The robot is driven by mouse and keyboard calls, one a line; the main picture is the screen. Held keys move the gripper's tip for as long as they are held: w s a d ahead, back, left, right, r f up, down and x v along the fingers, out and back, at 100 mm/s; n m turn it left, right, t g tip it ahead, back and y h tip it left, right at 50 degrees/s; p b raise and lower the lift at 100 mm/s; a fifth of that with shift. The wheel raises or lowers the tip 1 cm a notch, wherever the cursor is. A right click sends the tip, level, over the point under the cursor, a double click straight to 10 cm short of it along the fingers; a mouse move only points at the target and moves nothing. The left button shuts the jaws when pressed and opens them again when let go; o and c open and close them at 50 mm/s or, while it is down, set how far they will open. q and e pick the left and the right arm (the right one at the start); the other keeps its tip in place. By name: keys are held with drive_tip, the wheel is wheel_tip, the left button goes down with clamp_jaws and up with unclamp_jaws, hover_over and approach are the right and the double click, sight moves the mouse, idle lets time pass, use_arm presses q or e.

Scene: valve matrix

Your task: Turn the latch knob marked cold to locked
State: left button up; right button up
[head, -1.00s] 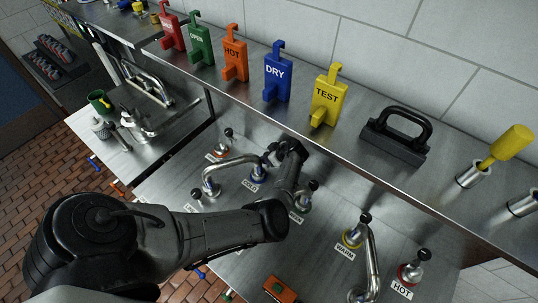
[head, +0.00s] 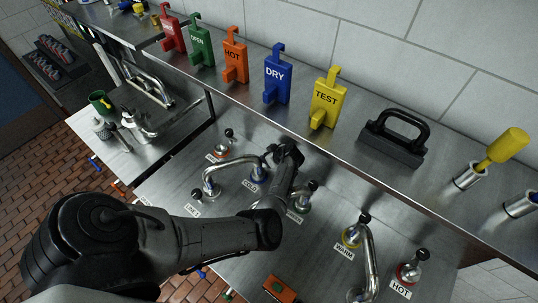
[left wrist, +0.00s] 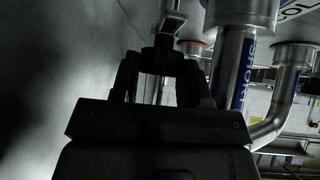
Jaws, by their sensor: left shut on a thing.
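The knob marked cold stands on the steel panel by its COLD label (head: 250,186), on a blue-ringed base (head: 261,180) beside a curved pipe. My left gripper (head: 280,152) reaches over the panel to this knob from the right, and the arm hides part of the area. In the left wrist view a black knob top (left wrist: 160,56) sits between the two fingertips (left wrist: 160,70), and the gripper is shut on it. Whether the knob stands at locked cannot be read. My right gripper is not in view.
Other knobs stand nearby: a green-ringed one (head: 306,200) close to my forearm, WARM (head: 352,232) and HOT (head: 409,271). A curved pipe (head: 232,164) passes beside the cold knob. Above, a shelf holds coloured tags such as DRY (head: 277,78) and a black-handled block (head: 395,138).

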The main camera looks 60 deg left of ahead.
use_arm(q)
drive_tip(key=shift+m+t, duration=0.4)
drive_tip(key=shift+m, duration=0.2)
drive_tip(key=o, duration=0.6)
drive_tip(key=shift+o, duration=0.2)
drive_tip(key=shift+r, duration=0.1)
drive_tip(key=p+v, duration=0.7)
drive_tip(key=v, duration=0.6)
drive_tip(key=shift+d, duration=0.35)
drive_tip(key=shift+r, duration=0.15)
